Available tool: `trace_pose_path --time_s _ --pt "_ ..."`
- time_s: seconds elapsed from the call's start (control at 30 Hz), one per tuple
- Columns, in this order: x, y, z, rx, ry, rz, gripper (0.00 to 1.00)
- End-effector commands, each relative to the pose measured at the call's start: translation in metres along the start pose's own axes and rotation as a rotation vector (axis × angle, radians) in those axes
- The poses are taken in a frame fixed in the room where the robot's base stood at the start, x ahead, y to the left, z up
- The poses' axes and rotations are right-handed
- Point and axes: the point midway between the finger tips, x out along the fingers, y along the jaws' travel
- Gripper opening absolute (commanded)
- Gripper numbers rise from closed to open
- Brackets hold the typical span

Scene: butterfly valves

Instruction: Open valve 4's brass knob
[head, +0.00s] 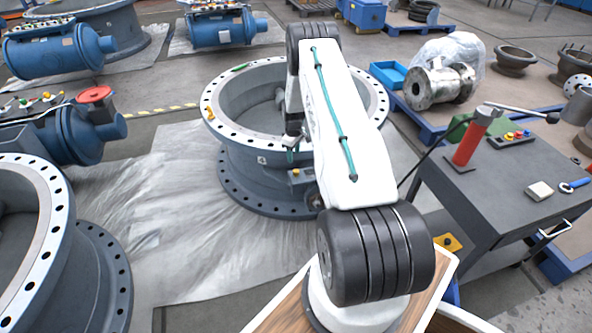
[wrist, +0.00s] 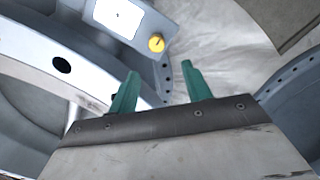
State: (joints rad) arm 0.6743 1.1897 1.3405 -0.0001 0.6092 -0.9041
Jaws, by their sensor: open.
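The small round brass knob (wrist: 156,43) sits on a blue-grey housing beside a pale plate in the wrist view. In the head view a small yellowish spot, likely this knob (head: 296,172), shows on the side of the large grey flanged valve (head: 245,165). I cannot read a valve number. My gripper (wrist: 159,70) has two green fingers, spread apart with nothing between them. The knob appears just past the fingertips, in line with the gap, apart from both. In the head view my gripper (head: 291,154) hangs by the valve's front rim, partly hidden by my arm.
Another flanged valve (head: 35,230) stands at lower left. Blue actuators (head: 60,50) lie at upper left. A dark workbench (head: 500,185) with a red-bodied lever tool (head: 471,140) stands at right. Plastic sheeting (head: 185,225) covers the floor left of the valve, largely clear.

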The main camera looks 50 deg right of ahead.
Motion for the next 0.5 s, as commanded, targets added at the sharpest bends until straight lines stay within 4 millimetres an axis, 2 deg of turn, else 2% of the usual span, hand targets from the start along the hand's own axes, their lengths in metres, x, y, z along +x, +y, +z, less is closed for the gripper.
trace_pose_path --time_s 0.03,0.27,0.5 --pt "0.011 0.003 0.004 -0.001 -0.001 -0.002 0.49" --pt "0.040 0.005 0.009 -0.006 -0.002 -0.002 0.49" --pt "0.078 0.004 0.008 -0.006 -0.002 -0.003 0.49"
